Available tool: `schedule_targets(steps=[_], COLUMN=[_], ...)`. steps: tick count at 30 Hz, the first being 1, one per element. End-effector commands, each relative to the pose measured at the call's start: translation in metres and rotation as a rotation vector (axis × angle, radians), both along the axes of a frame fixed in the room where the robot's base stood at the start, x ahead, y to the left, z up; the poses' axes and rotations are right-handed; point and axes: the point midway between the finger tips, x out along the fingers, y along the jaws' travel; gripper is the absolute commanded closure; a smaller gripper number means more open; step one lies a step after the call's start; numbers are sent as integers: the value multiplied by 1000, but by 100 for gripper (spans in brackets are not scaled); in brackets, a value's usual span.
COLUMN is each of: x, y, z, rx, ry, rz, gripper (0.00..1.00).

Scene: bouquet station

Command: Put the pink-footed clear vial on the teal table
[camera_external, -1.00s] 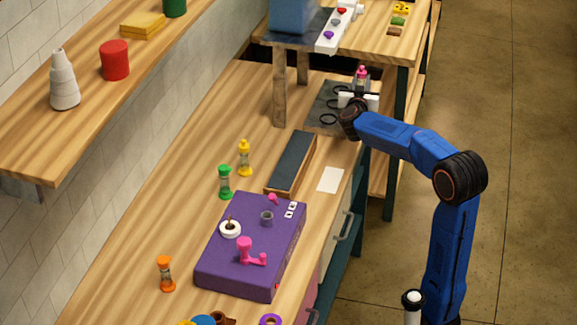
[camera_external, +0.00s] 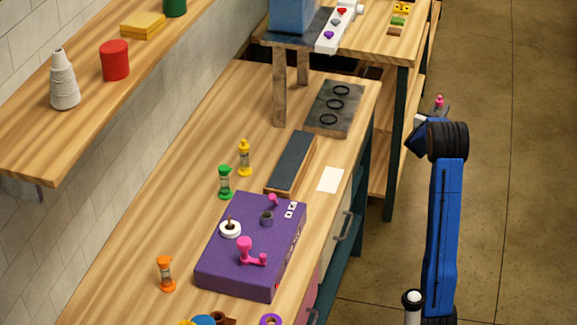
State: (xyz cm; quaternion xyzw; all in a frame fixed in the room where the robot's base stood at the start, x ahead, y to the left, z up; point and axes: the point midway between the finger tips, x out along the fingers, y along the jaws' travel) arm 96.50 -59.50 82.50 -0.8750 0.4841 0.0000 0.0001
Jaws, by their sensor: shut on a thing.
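My gripper (camera_external: 437,109) is to the right of the workbench, in front of the open floor in this view. It is shut on the vial, of which only a pink end (camera_external: 439,101) shows above the gripper. The vial's clear body and the fingers are mostly hidden behind my arm. A table with a teal-sided frame, the workbench (camera_external: 150,215), has a wooden top. I see no table with a teal top, so I cannot tell which table is meant.
A dark plate (camera_external: 350,112) with black rings lies on the workbench's far end. Green (camera_external: 225,183), yellow (camera_external: 244,158) and orange (camera_external: 166,274) vials stand nearer, around a purple box (camera_external: 250,245). A raised wooden table (camera_external: 375,45) is behind. The floor at right is clear.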

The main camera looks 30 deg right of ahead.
Motion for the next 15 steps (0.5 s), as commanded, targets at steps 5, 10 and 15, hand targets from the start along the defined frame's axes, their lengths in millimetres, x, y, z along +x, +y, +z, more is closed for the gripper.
schedule_targets(steps=[5,10,15], x=[-30,-60,-82], y=[-68,-122,-156], z=[-49,-94,-140], rx=[1,2,1], ry=[4,5,3], rz=[-58,-101,-117], gripper=[100,100,100])
